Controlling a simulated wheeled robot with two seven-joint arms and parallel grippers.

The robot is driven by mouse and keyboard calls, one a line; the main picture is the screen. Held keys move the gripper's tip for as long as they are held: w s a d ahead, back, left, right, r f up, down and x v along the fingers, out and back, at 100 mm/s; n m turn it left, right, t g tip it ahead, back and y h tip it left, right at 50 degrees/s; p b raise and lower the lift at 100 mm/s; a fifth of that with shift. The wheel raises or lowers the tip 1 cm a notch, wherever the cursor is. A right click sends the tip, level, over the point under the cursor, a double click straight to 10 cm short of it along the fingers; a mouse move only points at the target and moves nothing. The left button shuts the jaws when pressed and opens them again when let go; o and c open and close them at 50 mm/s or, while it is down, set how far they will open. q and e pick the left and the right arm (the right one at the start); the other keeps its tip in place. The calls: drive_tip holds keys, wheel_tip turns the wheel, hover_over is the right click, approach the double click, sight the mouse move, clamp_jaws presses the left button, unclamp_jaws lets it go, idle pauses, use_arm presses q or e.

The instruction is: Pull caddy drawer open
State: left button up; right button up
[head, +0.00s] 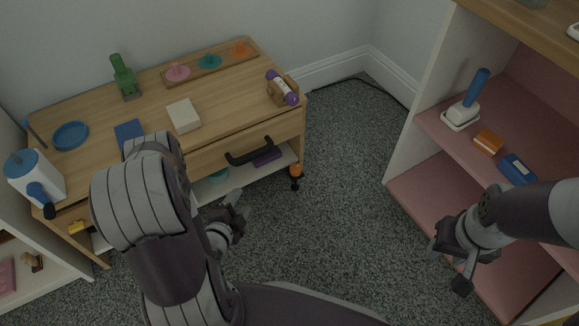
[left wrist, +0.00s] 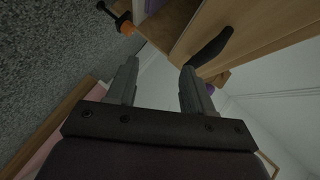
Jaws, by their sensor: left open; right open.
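The wooden caddy (head: 95,113) stands against the back wall at the left. Its drawer front (head: 207,160) carries a dark curved handle (head: 249,151); the drawer looks flush with the caddy. The handle also shows in the left wrist view (left wrist: 210,48), beyond the fingertips. My left gripper (head: 236,207) is open and empty, in front of and below the handle, apart from it. Its two fingers (left wrist: 158,68) show spread in the left wrist view. My right gripper (head: 447,271) is open and empty at the right, near the pink shelf. My left arm hides the caddy's front left part.
On the caddy top are a pale block (head: 184,116), a blue dish (head: 70,136), a green tool (head: 124,77) and a peg board (head: 211,66). A lower shelf holds a purple item (head: 266,157). A pink-shelved unit (head: 417,191) stands right. Grey carpet (head: 335,170) between is clear.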

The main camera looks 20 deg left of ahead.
sight(252, 159)
use_arm(q)
wheel_tip(252, 159, up, 5)
drive_tip(key=w+m+t, duration=0.2)
drive_tip(key=m+t, duration=0.1)
drive_tip(key=w+b, duration=0.2)
drive_tip(key=w, duration=0.1)
drive_tip(key=w+a+f+b, duration=0.1)
drive_tip(key=w+b, duration=0.1)
drive_tip(key=w, duration=0.2)
drive_tip(key=w+f+b, duration=0.1)
drive_tip(key=w+b, duration=0.1)
drive_tip(key=w, duration=0.2)
drive_tip(key=shift+a+f, duration=0.1)
drive_tip(key=shift+a, duration=0.1)
drive_tip(key=shift+w, duration=0.65)
clamp_jaws()
